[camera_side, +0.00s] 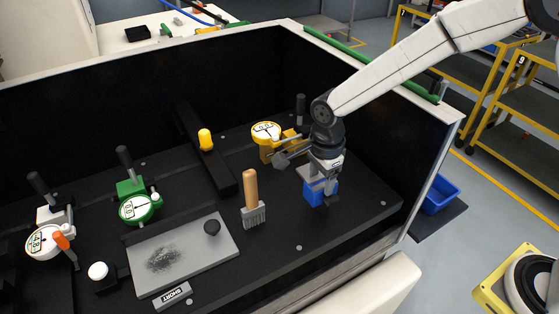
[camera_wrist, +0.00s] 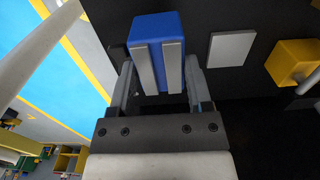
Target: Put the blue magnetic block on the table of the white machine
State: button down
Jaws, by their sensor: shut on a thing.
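The blue magnetic block (camera_side: 316,194) is at the right part of the black table (camera_side: 350,215) inside the white machine (camera_side: 452,121). My gripper (camera_side: 322,180) is shut on the block from above. In the wrist view the blue block (camera_wrist: 155,24) sits between the fingers of my gripper (camera_wrist: 160,68), with two grey strips across its near face. The block looks upright and close to the table surface. I cannot tell whether its underside touches the table.
A wooden-handled brush (camera_side: 251,195) stands left of the block. A yellow dial gauge (camera_side: 266,133) is behind it. A grey plate (camera_side: 185,262), a green gauge (camera_side: 138,208) and a white gauge (camera_side: 44,241) are farther left. The machine's right wall is close.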

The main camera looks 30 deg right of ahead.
aim_at(320, 181)
jog(key=shift+w+f, duration=0.2)
jog(key=shift+f, duration=1.5)
jog(key=shift+f, duration=0.15)
grip_release()
notch_tip(320, 181, up, 12)
jog(key=shift+r, duration=0.15)
